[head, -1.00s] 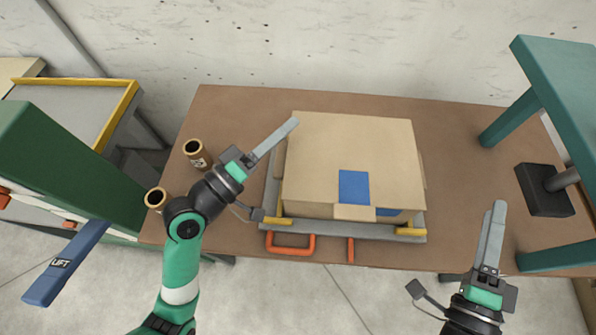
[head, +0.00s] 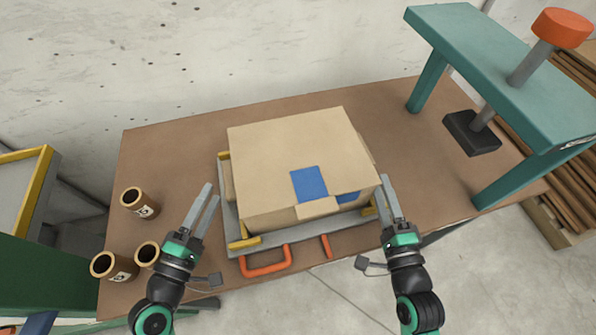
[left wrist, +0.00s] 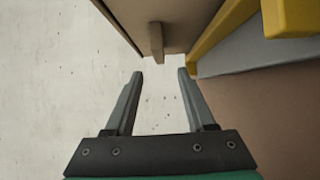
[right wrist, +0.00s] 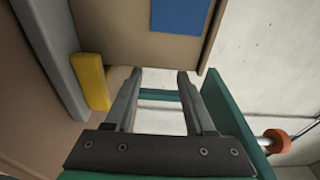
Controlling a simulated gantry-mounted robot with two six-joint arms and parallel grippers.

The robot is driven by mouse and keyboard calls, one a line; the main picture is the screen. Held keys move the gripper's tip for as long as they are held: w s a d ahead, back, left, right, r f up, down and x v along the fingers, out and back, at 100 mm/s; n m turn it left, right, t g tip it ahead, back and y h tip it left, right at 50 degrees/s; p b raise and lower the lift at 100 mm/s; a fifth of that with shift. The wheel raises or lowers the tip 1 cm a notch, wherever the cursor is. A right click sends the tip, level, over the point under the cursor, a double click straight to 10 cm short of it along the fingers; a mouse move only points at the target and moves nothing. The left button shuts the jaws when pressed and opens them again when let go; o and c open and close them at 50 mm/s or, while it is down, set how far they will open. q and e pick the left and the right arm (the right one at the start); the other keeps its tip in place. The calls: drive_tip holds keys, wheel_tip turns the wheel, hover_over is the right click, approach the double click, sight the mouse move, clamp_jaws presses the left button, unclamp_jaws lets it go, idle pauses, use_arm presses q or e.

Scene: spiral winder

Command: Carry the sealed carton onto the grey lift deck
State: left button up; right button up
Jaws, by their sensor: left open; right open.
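The sealed carton (head: 285,150), tan with a blue patch, sits within a grey tray (head: 232,215) with yellow corner blocks on the brown table. My left gripper (head: 211,191) is open and empty at the carton's left side. In the left wrist view the carton (left wrist: 190,15) has a small tan tab (left wrist: 156,40) just ahead of the open fingertips. My right gripper (head: 390,181) is open and empty by the carton's front right corner. In the right wrist view the carton (right wrist: 125,35) is ahead of its fingertips. The grey lift deck (head: 12,190), yellow-edged, is partly visible at the far left.
Several brown tubes (head: 140,203) stand at the table's left end. An orange handle (head: 266,264) projects from the tray's front. A teal press frame (head: 510,80) with a black plate (head: 472,133) stands at the right. The table behind the carton is clear.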

sight(223, 170)
use_arm(q)
drive_tip(key=x, duration=0.8)
use_arm(e)
drive_tip(key=w, duration=0.8)
drive_tip(key=shift+a+r, duration=0.1)
drive_tip(key=shift+a, duration=0.1)
drive_tip(key=shift+s, duration=0.1)
use_arm(q)
clamp_jaws()
use_arm(e)
clamp_jaws()
